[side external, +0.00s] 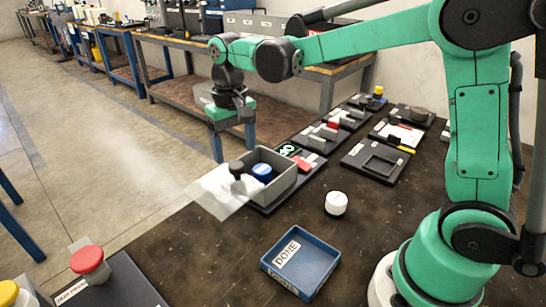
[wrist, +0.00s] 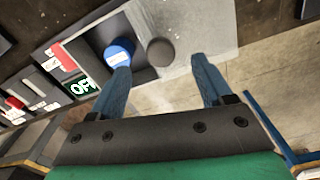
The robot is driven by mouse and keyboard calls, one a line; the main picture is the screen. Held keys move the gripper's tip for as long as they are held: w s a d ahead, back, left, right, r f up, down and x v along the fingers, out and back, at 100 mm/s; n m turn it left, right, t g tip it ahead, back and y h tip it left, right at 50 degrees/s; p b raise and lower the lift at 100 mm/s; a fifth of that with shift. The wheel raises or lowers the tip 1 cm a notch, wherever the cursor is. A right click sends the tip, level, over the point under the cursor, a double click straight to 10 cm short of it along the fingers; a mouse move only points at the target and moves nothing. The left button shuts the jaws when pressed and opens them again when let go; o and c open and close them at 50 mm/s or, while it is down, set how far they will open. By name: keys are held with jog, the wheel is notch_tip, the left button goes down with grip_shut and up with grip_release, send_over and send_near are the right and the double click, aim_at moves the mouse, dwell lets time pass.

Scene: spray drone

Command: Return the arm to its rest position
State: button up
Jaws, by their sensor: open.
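My green arm reaches across the dark table from the right in the side external view. My gripper (side external: 234,148) hangs fingers down, above and behind the grey bin (side external: 283,190), near the table's far left edge. In the wrist view my gripper (wrist: 160,68) has its two blue fingers wide apart, with nothing held between them. A blue round-topped object (side external: 262,171) and a dark round-topped object (side external: 237,169) show at the bin; they also appear beyond the fingertips in the wrist view.
A blue tray marked DONE (side external: 318,249) and a white round piece (side external: 336,204) are on the table. A red button (side external: 87,260) is at front left. Several dark fixtures, including an empty frame (side external: 375,162), line the far side. The table middle is mostly clear.

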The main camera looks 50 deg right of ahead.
jog(key=shift+r, duration=1.2)
jog(key=shift+s+r, duration=0.1)
jog(key=shift+s, duration=0.2)
jog(key=s+d+f+n+t, duration=0.1)
jog(key=s+n+t, duration=0.1)
jog(key=s+t, duration=0.5)
jog(key=shift+s+d+f+n, duration=0.3)
jog(key=shift+s, duration=1.05)
